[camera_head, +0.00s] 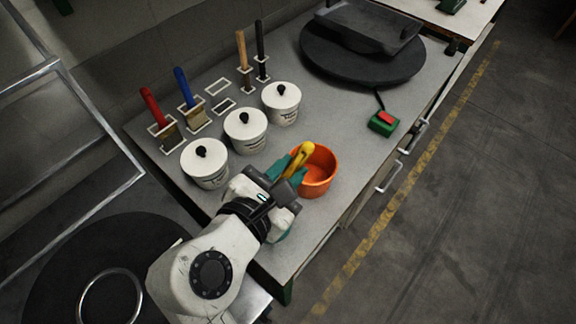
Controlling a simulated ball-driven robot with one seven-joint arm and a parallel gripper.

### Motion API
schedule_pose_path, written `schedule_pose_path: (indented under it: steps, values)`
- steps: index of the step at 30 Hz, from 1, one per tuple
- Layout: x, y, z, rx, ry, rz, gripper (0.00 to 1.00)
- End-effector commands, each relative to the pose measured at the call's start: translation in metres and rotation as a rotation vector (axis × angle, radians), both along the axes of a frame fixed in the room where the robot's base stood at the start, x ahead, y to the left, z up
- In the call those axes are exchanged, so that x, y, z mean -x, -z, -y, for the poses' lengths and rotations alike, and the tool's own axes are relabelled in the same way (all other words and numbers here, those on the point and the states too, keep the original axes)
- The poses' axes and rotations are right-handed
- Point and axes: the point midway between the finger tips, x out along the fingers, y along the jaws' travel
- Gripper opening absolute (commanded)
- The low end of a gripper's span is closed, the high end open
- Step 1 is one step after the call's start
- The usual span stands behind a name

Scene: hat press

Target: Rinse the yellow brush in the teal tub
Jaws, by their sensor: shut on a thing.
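The yellow brush (301,155) is in my gripper (287,172), which is shut on its handle. The handle's upper end leans up to the right, against the view of the orange tub (318,187). The brush's bristle end is hidden behind my gripper and wrist. The teal tub (284,237) is mostly covered by my gripper and wrist, with only a small edge showing below them. I cannot tell whether the bristles are inside it. Teal patches also show beside the handle; I cannot tell what they belong to.
Three white lidded pots (245,130) stand left of the orange tub. Brushes with red (153,106), blue (184,87), wooden and black handles stand in holders behind.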

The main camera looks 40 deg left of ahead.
Motion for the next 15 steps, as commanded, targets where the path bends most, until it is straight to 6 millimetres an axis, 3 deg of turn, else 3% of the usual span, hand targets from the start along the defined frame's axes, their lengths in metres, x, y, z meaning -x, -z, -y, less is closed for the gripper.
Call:
schedule_pose_path:
  steps: [15]
  values:
    - [0.0, 0.049, 0.0, 0.002, 0.0, -0.001, 0.0]
